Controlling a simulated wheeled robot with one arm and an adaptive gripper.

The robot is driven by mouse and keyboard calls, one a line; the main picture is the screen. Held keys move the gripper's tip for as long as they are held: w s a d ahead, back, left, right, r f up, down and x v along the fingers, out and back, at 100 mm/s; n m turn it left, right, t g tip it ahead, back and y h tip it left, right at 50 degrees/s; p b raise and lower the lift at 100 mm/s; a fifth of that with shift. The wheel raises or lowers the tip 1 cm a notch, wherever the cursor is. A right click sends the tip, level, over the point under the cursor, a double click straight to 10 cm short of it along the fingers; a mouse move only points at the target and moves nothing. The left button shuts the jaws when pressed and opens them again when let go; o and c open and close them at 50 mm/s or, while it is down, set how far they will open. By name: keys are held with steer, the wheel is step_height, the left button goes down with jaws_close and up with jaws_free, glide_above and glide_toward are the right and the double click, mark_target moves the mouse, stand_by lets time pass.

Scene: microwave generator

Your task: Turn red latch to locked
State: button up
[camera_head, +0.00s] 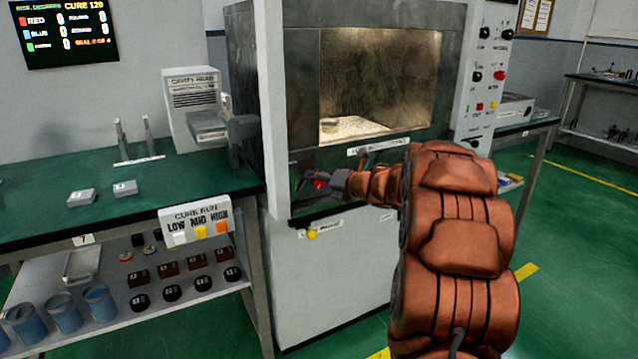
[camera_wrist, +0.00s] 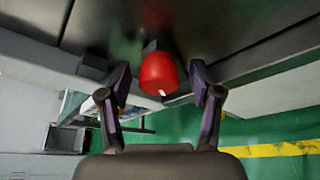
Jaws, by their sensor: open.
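The red latch (camera_wrist: 158,74) is a rounded red knob on a dark mount on the microwave's front. In the wrist view it lies between and just beyond the open fingers of my gripper (camera_wrist: 160,92). In the head view the red latch (camera_head: 320,184) shows small below the chamber window, at the left of the front panel. My gripper (camera_head: 325,180) is beside it there, partly hidden by my own copper-coloured arm. I cannot tell whether the fingers touch the latch. The microwave generator (camera_head: 290,75) has a lit chamber behind its window.
A green-topped bench (camera_head: 70,165) with a cure-run button box (camera_head: 195,220) stands at the left. A control panel (camera_head: 487,75) with several knobs is on the microwave's right. A yellow knob (camera_head: 311,235) sits below the latch. Green floor is open at the right.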

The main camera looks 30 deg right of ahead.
steer(key=shift+w, duration=0.15)
steer(key=shift+c, duration=0.2)
steer(key=c, duration=1.1)
steer(key=m+y+p, duration=0.1)
steer(key=m, duration=0.1)
steer(key=shift+m+t, duration=0.4)
steer(key=m+t+y, duration=0.1)
steer(key=m, duration=0.3)
steer(key=shift+m+t+y+p, duration=0.3)
steer(key=shift+t+y+p, duration=0.05)
steer(key=shift+t+y, duration=0.05)
steer(key=m+t, duration=0.1)
steer(key=m, duration=0.3)
steer(key=shift+m+t, duration=0.3)
steer(key=shift+t, duration=0.1)
steer(key=shift+m+t+h+p, duration=0.25)
steer(key=shift+m+t+h, duration=0.2)
steer(key=shift+m, duration=0.8)
steer(key=shift+m+t+h+p, duration=0.25)
steer(key=shift+m+t+h, duration=0.15)
steer(key=shift+m, duration=0.85)
